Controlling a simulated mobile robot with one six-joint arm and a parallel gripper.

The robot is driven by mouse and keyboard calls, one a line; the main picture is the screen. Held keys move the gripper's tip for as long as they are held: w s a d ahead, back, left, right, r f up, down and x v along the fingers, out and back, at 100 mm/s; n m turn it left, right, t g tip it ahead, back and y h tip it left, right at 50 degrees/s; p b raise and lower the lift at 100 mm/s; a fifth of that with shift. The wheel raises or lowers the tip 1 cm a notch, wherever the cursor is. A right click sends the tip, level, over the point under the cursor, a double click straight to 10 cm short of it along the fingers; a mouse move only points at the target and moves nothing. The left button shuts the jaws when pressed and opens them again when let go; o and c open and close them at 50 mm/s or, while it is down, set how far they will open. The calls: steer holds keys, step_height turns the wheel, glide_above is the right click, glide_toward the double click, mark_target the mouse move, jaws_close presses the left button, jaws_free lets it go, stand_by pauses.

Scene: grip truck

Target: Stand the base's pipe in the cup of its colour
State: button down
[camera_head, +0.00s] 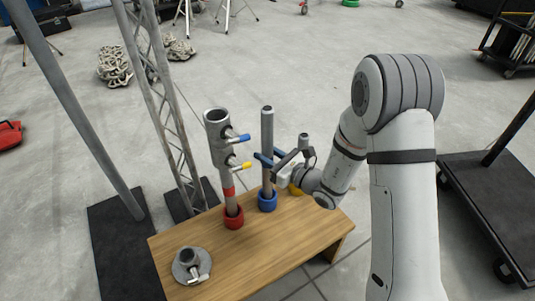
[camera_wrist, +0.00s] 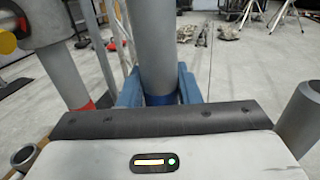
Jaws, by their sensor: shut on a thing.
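My gripper (camera_head: 266,158) has blue fingers shut on a grey pipe (camera_head: 267,130), which also fills the middle of the wrist view (camera_wrist: 154,40). The pipe is upright. Its lower end appears to be in the blue cup (camera_head: 268,203) on the wooden table; whether it touches the bottom is hidden. A dark blue band (camera_wrist: 162,99) shows low between the fingers. The round grey base (camera_head: 183,274) with a short socket and silver handle stands at the table's near left, with no tall pipe in it. A red cup (camera_head: 233,221) holds a red-banded pipe (camera_head: 229,178).
The red-banded pipe carries couplers with blue and yellow handles, close left of my gripper. A yellow cup (camera_head: 295,190) is partly hidden by my gripper. The wooden table (camera_head: 270,245) is clear at the front right. A lattice truss (camera_head: 163,100) stands behind left.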

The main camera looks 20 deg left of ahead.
steer(key=shift+f, duration=0.1)
steer(key=shift+f+b, duration=1.65)
steer(key=shift+f, duration=0.5)
steer(key=c, duration=1)
jaws_free()
steer(key=shift+o, duration=0.2)
steer(key=p+v, duration=0.2)
steer(key=v, duration=0.5)
steer(key=shift+d, duration=0.35)
steer(key=shift+s, duration=0.15)
